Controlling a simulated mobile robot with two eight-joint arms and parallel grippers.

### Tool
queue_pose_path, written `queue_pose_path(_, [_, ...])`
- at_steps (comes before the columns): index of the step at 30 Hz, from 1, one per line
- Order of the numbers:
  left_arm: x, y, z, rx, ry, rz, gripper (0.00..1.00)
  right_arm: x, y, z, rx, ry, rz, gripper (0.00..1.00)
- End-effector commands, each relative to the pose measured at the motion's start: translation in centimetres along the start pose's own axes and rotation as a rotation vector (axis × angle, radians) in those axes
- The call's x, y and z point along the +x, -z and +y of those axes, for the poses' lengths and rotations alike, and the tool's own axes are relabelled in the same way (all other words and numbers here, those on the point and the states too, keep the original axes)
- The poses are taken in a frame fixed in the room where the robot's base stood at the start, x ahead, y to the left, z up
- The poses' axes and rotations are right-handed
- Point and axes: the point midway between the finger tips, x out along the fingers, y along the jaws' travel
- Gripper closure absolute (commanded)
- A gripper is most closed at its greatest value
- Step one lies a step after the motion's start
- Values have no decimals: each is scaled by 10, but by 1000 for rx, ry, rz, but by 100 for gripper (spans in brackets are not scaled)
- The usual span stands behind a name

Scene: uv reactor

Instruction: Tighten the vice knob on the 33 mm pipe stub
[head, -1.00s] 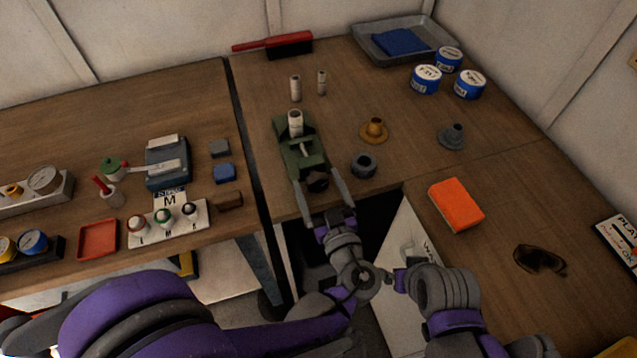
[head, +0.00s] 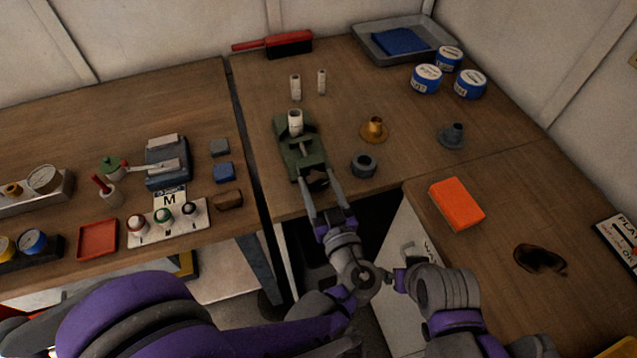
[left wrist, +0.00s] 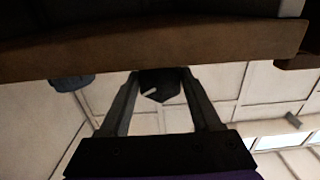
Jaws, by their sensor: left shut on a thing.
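The green vice (head: 290,160) stands near the front edge of the middle table, with a pale upright pipe stub (head: 295,122) in it. Its dark knob (head: 318,180) faces me at the front edge. My left gripper (head: 320,183) is shut on the knob, one long grey finger on each side. In the left wrist view, the dark faceted knob (left wrist: 160,85) sits between the fingertips, below the brown table edge. Two more pale stubs (head: 295,87) (head: 321,82) stand behind the vice. My right arm shows at lower right; its fingers are not visible.
A dark grey ring (head: 364,165) and a brass flanged part (head: 374,130) stand right of the vice. An orange block (head: 456,204) lies on the right table. A gap separates the left table, with its M card (head: 170,200), from the vice table.

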Motion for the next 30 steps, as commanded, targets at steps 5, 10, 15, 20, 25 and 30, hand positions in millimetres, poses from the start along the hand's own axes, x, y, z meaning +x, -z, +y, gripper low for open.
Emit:
queue_pose_path(5, [0,-1,0,105,0,-1,92,3,-2,0,0,0,-1,6])
queue_pose_path(10, [0,-1,0,235,0,-1,92,6,-3,0,0,0,-2,6])
queue_pose_path(15, [0,-1,0,358,0,-1,92,8,-5,0,0,0,-3,6])
queue_pose_path(20, [0,-1,0,453,0,-1,92,9,-6,0,0,0,-3,6])
queue_pose_path(25, [0,-1,0,521,0,-1,92,10,-6,0,0,0,-4,6])
queue_pose_path(30, [0,-1,0,556,-1,-1,92,11,-6,0,0,0,-4,6])
